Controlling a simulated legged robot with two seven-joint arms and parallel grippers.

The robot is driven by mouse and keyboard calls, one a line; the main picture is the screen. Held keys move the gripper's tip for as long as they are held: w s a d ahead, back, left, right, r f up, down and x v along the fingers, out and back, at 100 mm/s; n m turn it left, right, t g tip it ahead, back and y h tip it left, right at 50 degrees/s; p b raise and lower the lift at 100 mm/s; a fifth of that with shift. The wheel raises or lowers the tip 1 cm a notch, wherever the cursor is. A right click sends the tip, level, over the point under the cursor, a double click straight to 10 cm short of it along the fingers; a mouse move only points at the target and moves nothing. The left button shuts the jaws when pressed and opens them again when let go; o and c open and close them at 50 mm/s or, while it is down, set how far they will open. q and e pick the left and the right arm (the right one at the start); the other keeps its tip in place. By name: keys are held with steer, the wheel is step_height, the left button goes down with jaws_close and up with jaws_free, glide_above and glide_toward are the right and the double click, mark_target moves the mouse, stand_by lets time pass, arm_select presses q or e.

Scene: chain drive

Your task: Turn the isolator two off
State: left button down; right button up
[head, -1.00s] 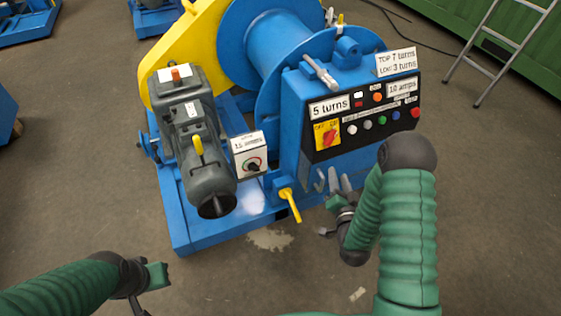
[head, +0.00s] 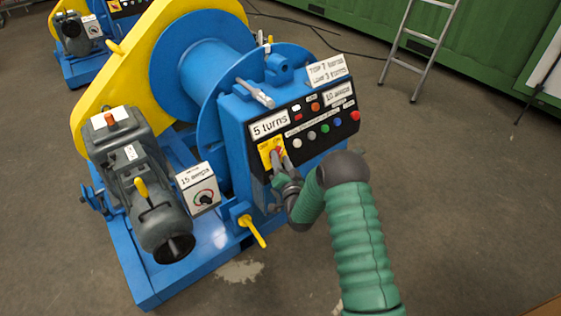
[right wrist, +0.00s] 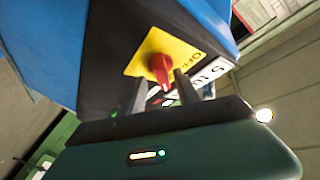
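A red rotary isolator knob on a yellow plate (head: 265,147) sits at the left of the black control panel on the blue winch housing. In the right wrist view the red knob (right wrist: 160,68) stands just ahead of my fingers, between their tips in the picture. My right gripper (head: 283,162) is at the panel in front of the knob and hides part of it. Its fingers (right wrist: 163,92) are apart; I cannot tell whether they touch the knob. No label reading "two" is legible. My left gripper is out of view.
The panel carries several coloured buttons (head: 325,126) and white labels right of the knob. A box with a black dial (head: 205,197) and a yellow lever (head: 252,231) are below left. A grey motor (head: 140,185) stands at left.

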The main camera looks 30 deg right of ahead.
steer(key=shift+w+r, duration=0.1)
steer(key=shift+w, duration=0.1)
steer(key=shift+a, duration=0.2)
steer(key=c, duration=0.4)
steer(key=shift+d, duration=0.1)
jaws_close()
